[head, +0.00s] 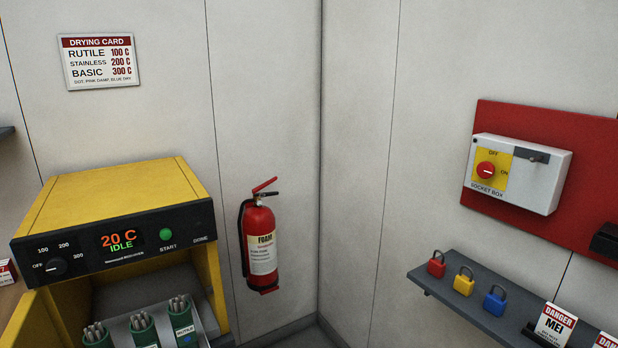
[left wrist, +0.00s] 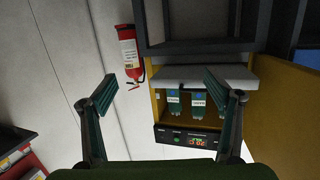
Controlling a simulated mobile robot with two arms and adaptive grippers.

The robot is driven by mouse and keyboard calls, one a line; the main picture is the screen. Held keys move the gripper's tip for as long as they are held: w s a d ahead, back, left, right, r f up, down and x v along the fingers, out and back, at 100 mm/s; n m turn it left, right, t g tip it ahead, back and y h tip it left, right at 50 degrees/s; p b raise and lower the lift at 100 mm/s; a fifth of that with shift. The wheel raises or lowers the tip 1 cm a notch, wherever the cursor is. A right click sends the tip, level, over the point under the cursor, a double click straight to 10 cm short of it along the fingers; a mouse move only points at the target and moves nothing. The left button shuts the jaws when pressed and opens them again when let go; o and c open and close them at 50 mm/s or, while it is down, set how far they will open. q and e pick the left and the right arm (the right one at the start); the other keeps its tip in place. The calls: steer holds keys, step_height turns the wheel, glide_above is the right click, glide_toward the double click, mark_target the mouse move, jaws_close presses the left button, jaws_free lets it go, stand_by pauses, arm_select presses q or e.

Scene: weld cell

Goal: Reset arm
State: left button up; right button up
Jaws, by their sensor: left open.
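My left gripper (left wrist: 160,80) shows in the left wrist view, its two fingers spread wide with nothing between them. It faces the yellow drying oven (left wrist: 155,100), which appears upside down there, some way beyond the fingertips. Neither gripper shows in the head view, and my right gripper is in no view. In the head view the yellow oven (head: 120,195) stands at the left with its front open. Its display reads 20 C IDLE. Green canisters (head: 142,328) of rods stand on a tray in front of its opening; one label reads RUTILE.
A red fire extinguisher (head: 261,245) hangs on the wall right of the oven. A socket box (head: 550,180) is on a red panel at the right. Below it, a shelf (head: 420,277) holds red, yellow and blue padlocks (head: 464,281) and danger tags (head: 555,325).

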arm_select(q)
steer(key=s+d+f+m+g+h, duration=0.25)
steer(key=s+f, duration=0.35)
steer(key=f, duration=0.3)
steer(key=s+d+f+m+g+h, duration=0.25)
steer(key=s+f, duration=0.25)
steer(key=f, duration=0.5)
steer(key=s+a+f+g, duration=0.2)
steer(key=s+f+g, duration=0.1)
steer(key=s, duration=0.5)
steer(key=s+a+f+g, duration=0.2)
steer(key=s+f+g, duration=0.1)
steer(key=s, duration=0.5)
steer(key=s+a+f+g, duration=0.3)
steer(key=s+f, duration=0.2)
steer(key=s, duration=0.3)
steer(key=shift+f+y, duration=0.3)
steer(key=shift+f, duration=0.05)
steer(key=shift+w, duration=0.1)
steer(key=shift+c, duration=0.3)
